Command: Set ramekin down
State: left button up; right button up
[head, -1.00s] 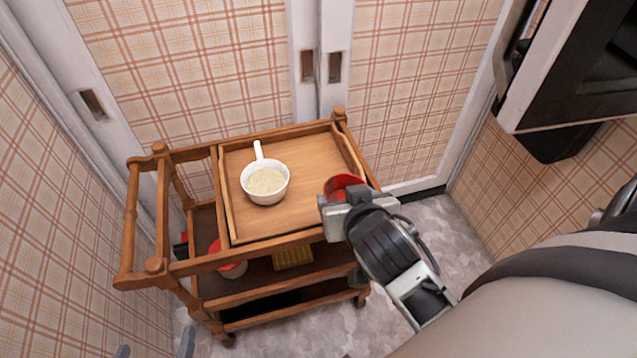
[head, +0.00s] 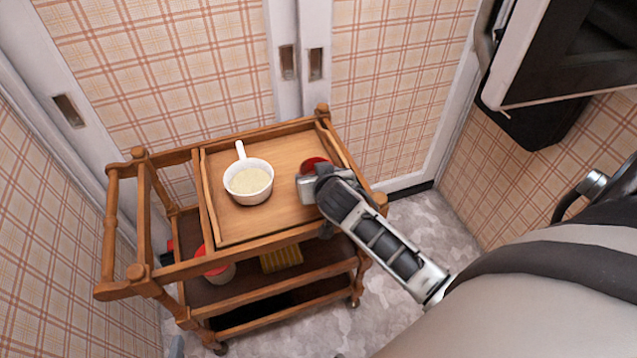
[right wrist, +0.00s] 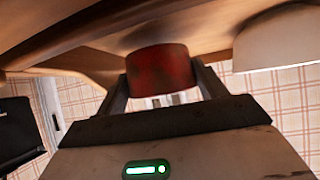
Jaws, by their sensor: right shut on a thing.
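A small red ramekin (head: 313,163) is at the right part of the wooden tray top (head: 238,222) of a cart, partly hidden by my right gripper (head: 309,183). My right gripper is shut on it. In the right wrist view the red ramekin (right wrist: 160,72) sits between the two fingers, right at the wooden surface, with a dark shadow beside it. I cannot tell whether it touches the surface.
A white handled bowl (head: 249,186) with pale grainy contents stands on the tray, left of the ramekin. The tray has raised wooden sides. A red-topped container (head: 217,270) and a yellow item (head: 282,259) are on the lower shelf. An open-doored appliance (head: 560,60) hangs upper right.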

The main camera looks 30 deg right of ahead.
jog(key=shift+f, duration=1)
jog(key=o, duration=1)
jog(key=shift+s, duration=0.1)
jog(key=shift+r, duration=0.15)
jog(key=shift+s+a+r, duration=0.1)
jog(key=shift+s+r, duration=0.05)
jog(key=shift+r, duration=0.05)
jog(key=p+v, duration=0.2)
jog(key=v, duration=0.9)
jog(key=shift+s, duration=0.1)
jog(key=s+a+n+y, duration=0.5)
jog(key=s+a+y, duration=0.2)
jog(key=a, duration=0.6)
jog(key=shift+s+f+n+y, duration=0.3)
jog(key=shift+s+n, duration=0.1)
jog(key=shift+s, duration=0.55)
